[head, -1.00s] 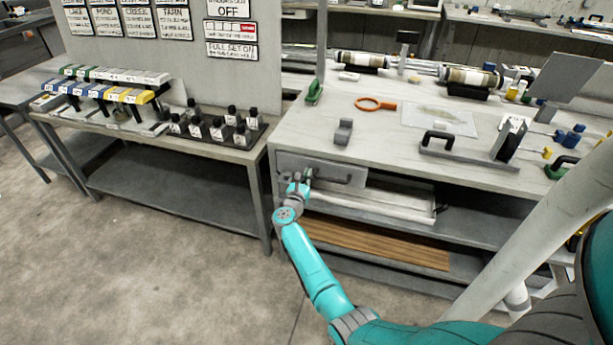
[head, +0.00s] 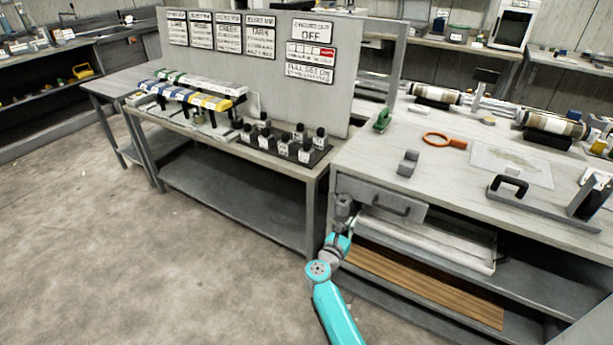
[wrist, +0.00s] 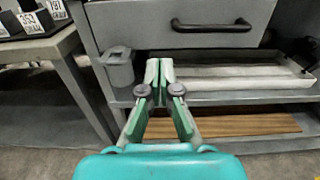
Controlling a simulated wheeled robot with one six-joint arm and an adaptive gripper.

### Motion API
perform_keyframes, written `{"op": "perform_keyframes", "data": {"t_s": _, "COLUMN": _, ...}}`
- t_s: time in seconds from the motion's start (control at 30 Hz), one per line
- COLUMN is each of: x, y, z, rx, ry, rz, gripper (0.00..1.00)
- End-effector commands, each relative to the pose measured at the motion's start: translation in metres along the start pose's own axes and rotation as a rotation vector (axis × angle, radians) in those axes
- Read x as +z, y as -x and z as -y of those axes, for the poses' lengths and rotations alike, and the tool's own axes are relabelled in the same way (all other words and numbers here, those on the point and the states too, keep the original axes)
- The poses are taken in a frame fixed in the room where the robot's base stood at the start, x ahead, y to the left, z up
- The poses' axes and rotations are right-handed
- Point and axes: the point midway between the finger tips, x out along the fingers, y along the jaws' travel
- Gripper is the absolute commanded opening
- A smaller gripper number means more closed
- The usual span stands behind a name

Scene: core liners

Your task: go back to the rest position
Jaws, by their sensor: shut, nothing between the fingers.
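My gripper (wrist: 159,72) is shut and empty, its green-padded fingertips together in the wrist view. In the head view my gripper (head: 350,222) is in front of the workbench, just below the drawer. The grey drawer (head: 380,202) with its dark handle (wrist: 212,26) appears closed in the bench front. The gripper is apart from the handle, below and left of it in the wrist view. A small grey cup (wrist: 119,68) hangs at the bench's left edge, left of the fingers.
Below the drawer are a pale tray (head: 430,240) and brown wooden boards (head: 425,287) on the shelf. An orange ring tool (head: 443,140) lies on the bench. The floor (head: 130,250) at left is clear.

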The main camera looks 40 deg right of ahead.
Motion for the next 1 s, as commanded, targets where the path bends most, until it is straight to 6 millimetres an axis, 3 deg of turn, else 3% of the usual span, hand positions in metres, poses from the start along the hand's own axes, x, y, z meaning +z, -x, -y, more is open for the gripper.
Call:
{"op": "perform_keyframes", "data": {"t_s": 0.23, "x": -0.001, "y": 0.003, "z": 0.001, "rx": 0.005, "ry": 0.013, "rz": 0.003, "gripper": 0.00}}
{"op": "perform_keyframes", "data": {"t_s": 0.37, "x": -0.006, "y": 0.023, "z": 0.009, "rx": 0.040, "ry": 0.106, "rz": 0.033, "gripper": 0.00}}
{"op": "perform_keyframes", "data": {"t_s": 0.67, "x": -0.014, "y": 0.122, "z": 0.044, "rx": 0.205, "ry": 0.584, "rz": 0.212, "gripper": 0.00}}
{"op": "perform_keyframes", "data": {"t_s": 1.0, "x": -0.005, "y": 0.240, "z": 0.092, "rx": 0.362, "ry": 1.157, "rz": 0.484, "gripper": 0.00}}
